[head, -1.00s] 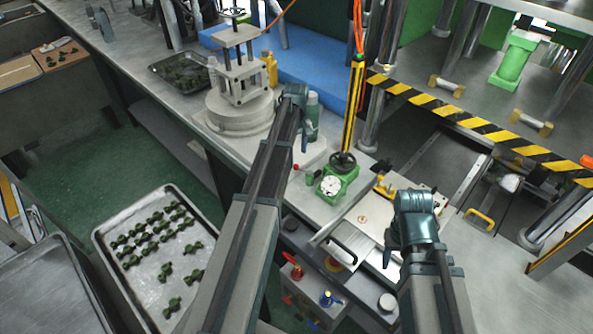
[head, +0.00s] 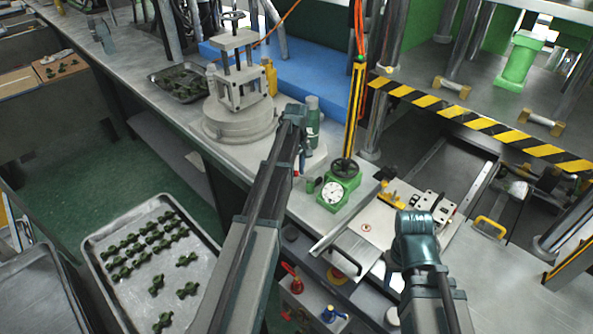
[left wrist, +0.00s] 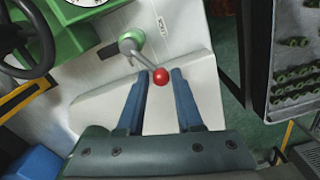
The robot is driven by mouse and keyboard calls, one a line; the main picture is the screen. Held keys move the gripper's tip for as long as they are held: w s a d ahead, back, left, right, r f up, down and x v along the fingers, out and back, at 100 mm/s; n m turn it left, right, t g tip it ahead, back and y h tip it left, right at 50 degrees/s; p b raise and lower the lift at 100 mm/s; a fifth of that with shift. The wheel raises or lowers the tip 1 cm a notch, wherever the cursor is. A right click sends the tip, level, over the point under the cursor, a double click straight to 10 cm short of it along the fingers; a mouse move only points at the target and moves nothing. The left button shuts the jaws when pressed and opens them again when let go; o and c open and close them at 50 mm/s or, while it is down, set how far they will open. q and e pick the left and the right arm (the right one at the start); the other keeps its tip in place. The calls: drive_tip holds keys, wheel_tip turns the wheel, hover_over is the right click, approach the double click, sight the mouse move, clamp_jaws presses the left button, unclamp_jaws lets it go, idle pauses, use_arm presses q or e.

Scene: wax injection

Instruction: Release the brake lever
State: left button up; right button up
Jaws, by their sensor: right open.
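A clear gap shows on at least the right side, and I cannot tell whether the left finger touches. My right gripper (head: 392,265) is open and empty over the bench at the right.
A green dial gauge (head: 333,192) with a black handwheel (head: 345,167) stands right of the lever. A grey clamp press (head: 238,115) is behind left. A metal tray (head: 92,243) of green parts sits lower left. A striped barrier (head: 480,125) crosses the right.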

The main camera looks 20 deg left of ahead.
use_arm(q)
clamp_jaws()
drive_tip(key=m, duration=0.2)
drive_tip(key=w+m, duration=0.1)
drive_tip(key=m, duration=0.1)
drive_tip(key=shift+w, duration=0.3)
drive_tip(key=shift+o, duration=2.2)
unclamp_jaws()
wheel_tip(320, 180, up, 14)
drive_tip(key=p, duration=1.4)
